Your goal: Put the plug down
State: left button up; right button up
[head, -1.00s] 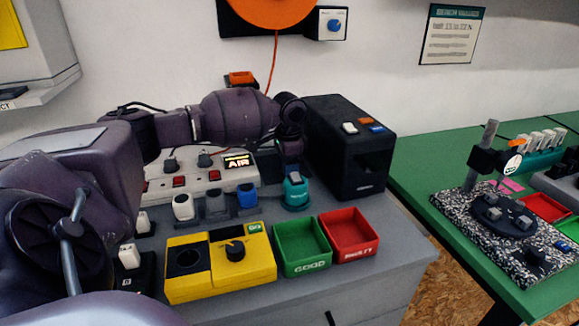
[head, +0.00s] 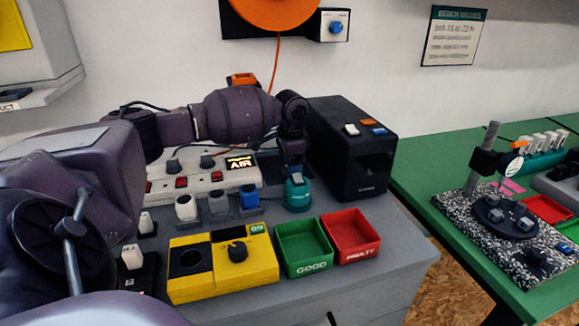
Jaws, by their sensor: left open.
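My left gripper (head: 294,166) is open and points down, just left of the black printer-like box. Its fingertips are close above a round teal piece with a dark blue top (head: 298,193) on the grey bench; whether they touch it cannot be told. Three plug-like pieces stand in a row left of it: a white one (head: 186,208), a grey one (head: 219,205) and a blue one (head: 250,200). Which one is the task's plug is not clear from the view. My right gripper is not in view.
The black box (head: 366,160) stands close right of the gripper. A white power strip (head: 218,180) lies behind the plugs. In front are a yellow tester (head: 221,277), a green GOOD tray (head: 306,267) and a red FAULTY tray (head: 353,255). A green table (head: 425,181) stands to the right.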

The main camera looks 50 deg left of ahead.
pick_arm(q)
notch_tip(320, 180, up, 11)
jog(key=p, duration=0.2)
jog(key=shift+s+d+r, duration=0.15)
jog(key=shift+d+r, duration=0.05)
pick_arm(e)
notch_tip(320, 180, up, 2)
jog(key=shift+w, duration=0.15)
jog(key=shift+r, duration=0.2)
